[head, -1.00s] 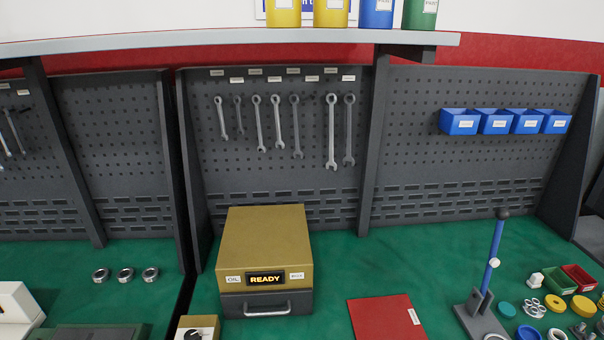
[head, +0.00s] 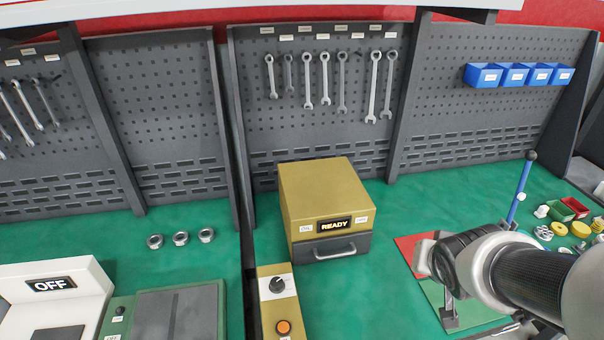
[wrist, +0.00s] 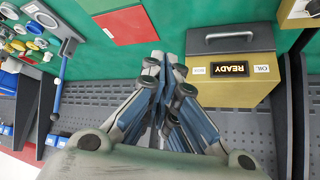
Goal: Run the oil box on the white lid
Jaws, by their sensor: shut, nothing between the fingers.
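The oil box (head: 325,195) is a tan box with a lit READY display, an OIL label and a dark front drawer with a grey handle (head: 335,252). The drawer looks shut. The box also shows in the wrist view (wrist: 225,88). A small tan control box (head: 279,312) with a black knob (head: 277,285) and an orange button (head: 283,327) stands in front of it. Small white round pieces lie among the coloured parts at the right; I cannot tell which is the white lid. My gripper (wrist: 161,58) is shut and empty, above the bench between the red sheet and the oil box in the wrist view.
A red sheet (head: 405,246) lies right of the oil box, partly behind my arm. A blue-handled stand (head: 522,187) and several small parts are at the right. Three metal rings (head: 181,239) and a white unit reading OFF (head: 52,285) are at the left.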

